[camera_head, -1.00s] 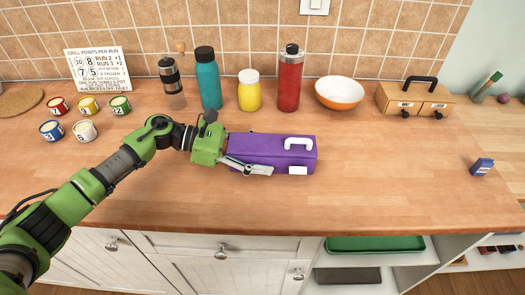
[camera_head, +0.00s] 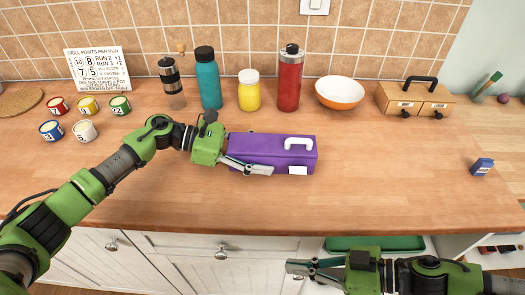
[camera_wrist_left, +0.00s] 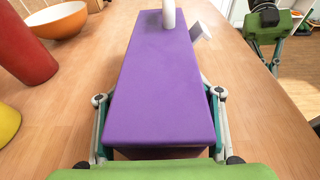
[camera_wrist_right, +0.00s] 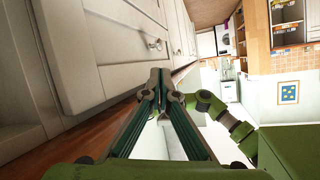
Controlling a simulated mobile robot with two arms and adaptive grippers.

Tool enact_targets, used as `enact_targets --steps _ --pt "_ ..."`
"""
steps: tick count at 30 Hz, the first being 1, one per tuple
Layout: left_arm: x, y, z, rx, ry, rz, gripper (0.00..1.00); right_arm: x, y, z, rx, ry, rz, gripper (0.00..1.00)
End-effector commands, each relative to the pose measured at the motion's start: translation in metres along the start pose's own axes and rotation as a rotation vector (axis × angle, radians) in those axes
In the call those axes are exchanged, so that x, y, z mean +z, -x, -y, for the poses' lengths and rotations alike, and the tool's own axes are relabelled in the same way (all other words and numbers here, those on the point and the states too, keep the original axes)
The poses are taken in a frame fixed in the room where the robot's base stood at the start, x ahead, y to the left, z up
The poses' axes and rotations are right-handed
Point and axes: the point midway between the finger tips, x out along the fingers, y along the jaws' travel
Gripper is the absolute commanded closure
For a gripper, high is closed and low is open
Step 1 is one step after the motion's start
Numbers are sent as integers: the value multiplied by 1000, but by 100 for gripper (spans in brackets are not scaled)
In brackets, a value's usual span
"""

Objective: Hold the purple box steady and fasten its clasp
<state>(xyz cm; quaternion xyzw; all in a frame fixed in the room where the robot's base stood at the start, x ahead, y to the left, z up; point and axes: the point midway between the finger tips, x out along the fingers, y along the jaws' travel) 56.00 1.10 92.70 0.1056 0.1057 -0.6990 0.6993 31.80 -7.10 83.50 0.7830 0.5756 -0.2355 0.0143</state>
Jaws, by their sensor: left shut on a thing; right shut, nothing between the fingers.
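The purple box (camera_head: 272,150) lies on the wooden counter, a white handle (camera_head: 298,143) on its top near the right end. A white clasp plate (camera_head: 298,170) is at its front edge below the handle. In the left wrist view the clasp (camera_wrist_left: 201,32) sticks out at an angle from the purple box (camera_wrist_left: 160,90). My left gripper (camera_head: 258,156) is shut on the left part of the box, one finger along each long side. My right gripper (camera_head: 287,266) is shut and empty in front of the counter, below its edge; its fingers meet in the right wrist view (camera_wrist_right: 160,76).
A yellow jar (camera_head: 249,92), a red bottle (camera_head: 289,80) and an orange bowl (camera_head: 340,93) stand behind the box. A small blue carton (camera_head: 482,167) is at the far right. Drawers (camera_head: 215,250) are below.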

Motion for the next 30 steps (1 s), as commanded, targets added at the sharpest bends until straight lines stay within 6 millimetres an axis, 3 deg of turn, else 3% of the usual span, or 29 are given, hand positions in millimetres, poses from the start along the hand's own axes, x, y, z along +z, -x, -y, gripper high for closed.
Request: enact_targets --steps 1,6,9,13,17,20,24,30 --pt "-1 0 0 -1 1 -2 58 -21 3 15 -40 -10 -23 100" --pt "-1 0 0 -1 0 -2 58 -86 7 71 -247 73 -78 100" --pt "-1 0 0 -1 0 -2 58 -106 4 91 -399 281 -70 100" --pt "-1 0 0 -1 0 -1 58 -115 -2 93 -571 623 -8 100" --pt "-1 0 0 -1 0 -1 58 -118 -4 72 -717 974 117 100" --pt "-1 0 0 0 1 -1 58 -125 -3 44 -810 1225 259 100" --pt "-1 0 0 0 1 -2 58 -150 6 -7 -907 1522 517 100" --pt "-1 0 0 0 1 -2 58 -198 27 -58 -961 1742 838 100"
